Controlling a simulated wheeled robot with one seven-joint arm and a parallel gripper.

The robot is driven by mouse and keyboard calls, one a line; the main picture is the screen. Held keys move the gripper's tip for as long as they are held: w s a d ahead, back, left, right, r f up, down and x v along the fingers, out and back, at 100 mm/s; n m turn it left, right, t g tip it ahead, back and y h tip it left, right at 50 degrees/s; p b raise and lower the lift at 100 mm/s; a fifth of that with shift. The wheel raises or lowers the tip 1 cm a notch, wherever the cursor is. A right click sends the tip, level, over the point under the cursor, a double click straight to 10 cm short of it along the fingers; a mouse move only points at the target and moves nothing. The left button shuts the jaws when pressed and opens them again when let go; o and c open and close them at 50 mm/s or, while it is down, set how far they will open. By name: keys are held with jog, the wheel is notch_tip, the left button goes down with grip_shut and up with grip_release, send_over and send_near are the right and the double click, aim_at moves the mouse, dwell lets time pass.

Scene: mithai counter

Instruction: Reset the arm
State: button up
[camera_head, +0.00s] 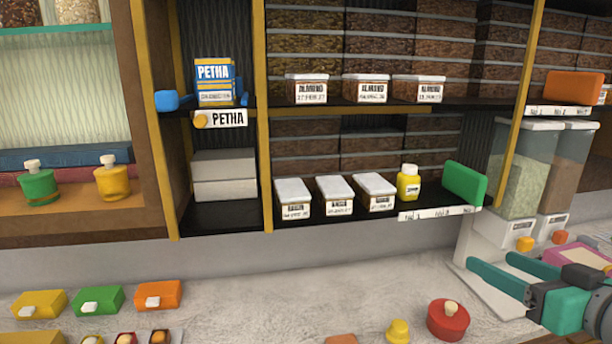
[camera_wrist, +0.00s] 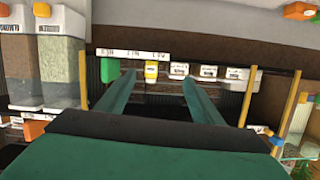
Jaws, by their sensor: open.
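My gripper (camera_head: 503,272) is at the lower right of the head view, over the counter. Its two teal fingers are spread apart and point left, with nothing between them. In the wrist view my gripper (camera_wrist: 156,84) also shows open and empty. Through the gap there, the lower shelf with a yellow bottle (camera_wrist: 151,70) and white-lidded boxes (camera_wrist: 179,70) appears farther off. The picture in the wrist view looks upside down compared with the head view.
Shelves hold white-lidded boxes (camera_head: 335,195), a yellow bottle (camera_head: 408,183), a green block (camera_head: 464,184) and blue PETHA boxes (camera_head: 214,82). Clear dispensers (camera_head: 522,170) stand close behind my gripper. A red round container (camera_head: 448,319) sits on the counter (camera_head: 250,300), which is bare in the middle.

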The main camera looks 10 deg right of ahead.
jog(key=w+a+f+m+t, duration=0.2)
jog(key=w+a+f+m, duration=0.15)
jog(key=w+f, duration=0.45)
jog(key=s+a+f+m+h, duration=0.1)
jog(key=a+f, duration=0.4)
jog(key=f, duration=0.4)
jog(key=s+a+f+m+h, duration=0.1)
jog(key=a+f+m, duration=0.1)
jog(key=a+f, duration=0.6)
jog(key=s+a+f+m+h, duration=0.1)
jog(key=a+f, duration=0.2)
jog(key=f, duration=0.8)
jog(key=s+a+f+n+g+h, duration=0.1)
jog(key=s+a+f, duration=0.4)
jog(key=s, duration=0.2)
jog(key=s+a+f+g, duration=0.1)
jog(key=s+a+f, duration=0.45)
jog(key=s, duration=0.25)
jog(key=s+a+r+n+y, duration=0.1)
jog(key=s+a+n, duration=0.2)
jog(key=s, duration=0.6)
jog(key=s+a+r+n+y, duration=0.1)
jog(key=s+a+r+n, duration=0.1)
jog(key=s, duration=0.7)
jog(key=a+n, duration=0.1)
jog(key=a, duration=0.1)
jog(key=shift+a+y, duration=0.3)
